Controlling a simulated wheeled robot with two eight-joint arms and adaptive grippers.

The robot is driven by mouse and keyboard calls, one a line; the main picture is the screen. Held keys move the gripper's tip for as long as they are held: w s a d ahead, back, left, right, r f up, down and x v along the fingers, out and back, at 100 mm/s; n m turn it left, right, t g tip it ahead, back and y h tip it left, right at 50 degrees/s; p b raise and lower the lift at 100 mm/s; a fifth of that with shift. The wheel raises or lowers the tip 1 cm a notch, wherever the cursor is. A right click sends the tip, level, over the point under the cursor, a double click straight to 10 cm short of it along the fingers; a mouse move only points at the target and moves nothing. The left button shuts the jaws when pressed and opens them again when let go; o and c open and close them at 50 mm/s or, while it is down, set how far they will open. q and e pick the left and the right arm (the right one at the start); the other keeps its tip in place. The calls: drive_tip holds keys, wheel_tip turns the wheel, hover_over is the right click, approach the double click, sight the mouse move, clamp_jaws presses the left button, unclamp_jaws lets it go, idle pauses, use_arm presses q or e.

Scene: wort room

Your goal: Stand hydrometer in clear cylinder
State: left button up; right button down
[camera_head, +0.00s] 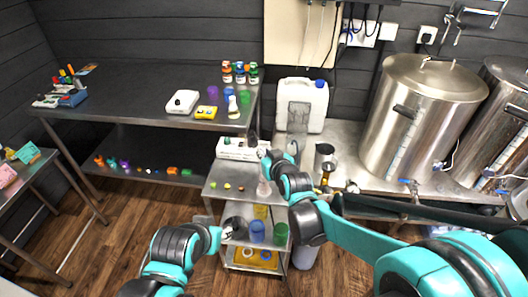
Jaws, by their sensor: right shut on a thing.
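My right gripper (266,162) is above the back part of the small steel cart (228,170). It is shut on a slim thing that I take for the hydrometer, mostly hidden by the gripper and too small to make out. A pale, pinkish see-through thing (263,187) shows just below the fingers; I cannot tell whether it is the clear cylinder or touches what I hold. My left gripper (228,233) is low at the cart's front left, beside a blue cup (257,232); its jaws are too small to read.
A white jerrycan (314,98), a steel jug (325,156) and large steel kettles (420,105) stand on the right bench. A green cup (281,234) is on the cart's lower shelf. The left table (120,95) has free room.

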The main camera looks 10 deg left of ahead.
drive_tip(key=c, duration=1.5)
unclamp_jaws()
drive_tip(key=shift+c, duration=0.2)
drive_tip(key=v, duration=1.2)
drive_tip(key=s+d+f+m+g+h, duration=0.2)
drive_tip(key=s+d+f+h, duration=0.1)
drive_tip(key=s+d, duration=0.6)
drive_tip(key=s+d+f+m+g+h, duration=0.3)
drive_tip(key=s+d, duration=0.6)
drive_tip(key=d, duration=0.3)
drive_tip(key=shift+d+f, duration=0.4)
drive_tip(key=shift+f, duration=0.35)
